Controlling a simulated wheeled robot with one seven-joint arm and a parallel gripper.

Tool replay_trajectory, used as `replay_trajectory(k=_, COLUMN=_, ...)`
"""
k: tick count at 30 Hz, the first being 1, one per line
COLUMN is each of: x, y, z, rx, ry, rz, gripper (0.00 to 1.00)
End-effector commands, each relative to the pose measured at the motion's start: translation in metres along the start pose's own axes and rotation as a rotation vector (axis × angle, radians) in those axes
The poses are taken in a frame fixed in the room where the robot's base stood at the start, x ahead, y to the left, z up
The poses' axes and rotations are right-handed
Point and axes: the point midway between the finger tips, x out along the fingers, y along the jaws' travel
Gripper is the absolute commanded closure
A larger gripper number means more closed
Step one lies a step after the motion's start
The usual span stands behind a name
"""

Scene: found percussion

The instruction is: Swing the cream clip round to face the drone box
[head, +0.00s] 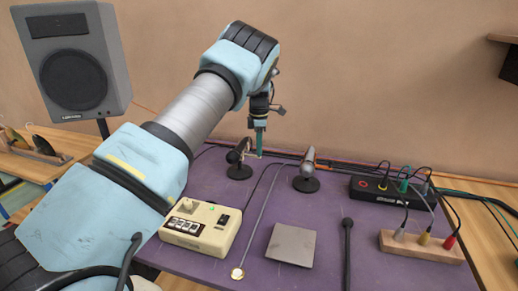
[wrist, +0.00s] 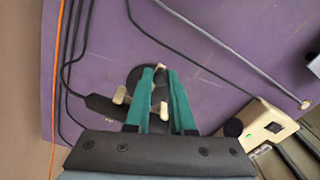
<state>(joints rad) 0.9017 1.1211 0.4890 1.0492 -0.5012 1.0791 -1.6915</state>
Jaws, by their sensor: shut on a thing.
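The cream clip (wrist: 163,110) is on the left small microphone stand (head: 239,171) at the table's back. Cream parts show between my fingers and left of them in the wrist view; the fingers hide the rest. My gripper (wrist: 160,72) points down with its teal fingers shut on the clip, above the round black base (wrist: 134,78). In the head view my gripper (head: 259,153) is just right of a dark microphone (head: 236,153). A cream box (head: 202,228) with switches stands in front; a black box (head: 385,191) with plugs is right. I cannot tell which is the drone box.
A second microphone on a stand (head: 307,170) is close on the right. A thin rod (head: 262,222) and a grey plate (head: 291,245) lie on the purple table (head: 335,205). Cables (head: 330,164) run along the back. A wooden block (head: 421,246) with plugs is at the right.

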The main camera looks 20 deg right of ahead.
Motion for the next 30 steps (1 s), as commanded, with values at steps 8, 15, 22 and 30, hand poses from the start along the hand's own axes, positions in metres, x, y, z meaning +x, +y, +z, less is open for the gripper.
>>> replay_trajectory(k=8, x=-0.0004, y=0.0018, z=-0.0019, rx=-0.011, ry=0.002, rz=0.003, gripper=1.00)
replay_trajectory(k=15, x=-0.0005, y=0.0020, z=-0.0019, rx=-0.010, ry=0.002, rz=0.004, gripper=0.74)
replay_trajectory(k=22, x=-0.0003, y=0.0013, z=-0.0010, rx=-0.009, ry=0.001, rz=0.002, gripper=0.48)
replay_trajectory(k=30, x=-0.0013, y=0.0010, z=-0.0002, rx=-0.008, ry=0.000, rz=0.002, gripper=0.48)
